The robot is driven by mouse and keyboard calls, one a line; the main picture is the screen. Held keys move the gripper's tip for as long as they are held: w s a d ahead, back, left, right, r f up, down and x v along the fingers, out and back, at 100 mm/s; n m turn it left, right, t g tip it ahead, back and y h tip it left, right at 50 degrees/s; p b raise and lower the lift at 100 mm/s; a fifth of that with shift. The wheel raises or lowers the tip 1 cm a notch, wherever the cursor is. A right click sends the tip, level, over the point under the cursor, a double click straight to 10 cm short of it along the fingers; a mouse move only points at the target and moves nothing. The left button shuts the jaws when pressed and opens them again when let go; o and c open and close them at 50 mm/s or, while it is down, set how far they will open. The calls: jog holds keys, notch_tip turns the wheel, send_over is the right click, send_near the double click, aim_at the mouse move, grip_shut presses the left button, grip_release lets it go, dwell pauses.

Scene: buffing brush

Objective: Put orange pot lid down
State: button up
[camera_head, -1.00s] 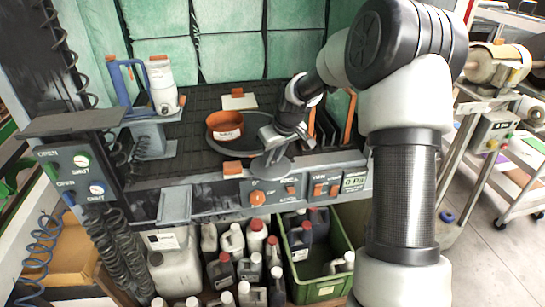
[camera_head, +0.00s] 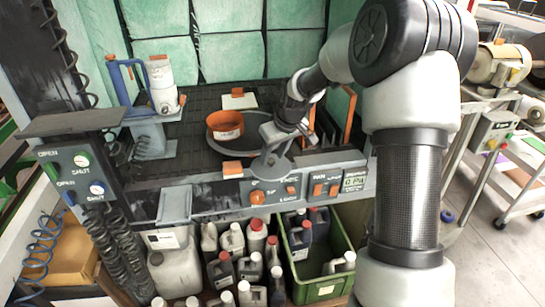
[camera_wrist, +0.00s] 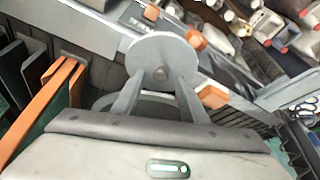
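The pot lid is a round grey disc (camera_wrist: 152,52) with a small knob; in the head view it (camera_head: 271,168) shows over the bench's front edge. My gripper (camera_wrist: 162,78) has its two fingers closed in on the knob and holds the lid; the head view shows my gripper (camera_head: 271,143) above it. I cannot tell whether the lid touches the surface below.
A dark round plate (camera_head: 243,150) lies under and beside the pot. A control panel (camera_head: 300,188) with orange knobs runs along the front edge. A white canister (camera_head: 163,88) and blue-handled tool stand left. Orange and dark upright boards (camera_wrist: 50,105) are close beside my gripper.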

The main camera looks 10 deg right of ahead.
jog(key=v, duration=1)
jog(key=shift+s+r, duration=0.15)
jog(key=shift+r, duration=0.15)
jog(key=s+r+m+p, duration=0.1)
jog(key=s+r, duration=0.4)
jog(key=s, duration=0.5)
jog(key=s+a+r+m+t+h+p, duration=0.1)
jog(key=s+r+p, duration=0.3)
jog(key=s, duration=0.6)
jog(key=s+a+r+m+p, duration=0.1)
jog(key=s+r+m+p, duration=0.1)
jog(key=s+r, duration=0.5)
jog(key=s+p, duration=0.1)
jog(key=s, duration=0.3)
jog(key=shift+h, duration=0.4)
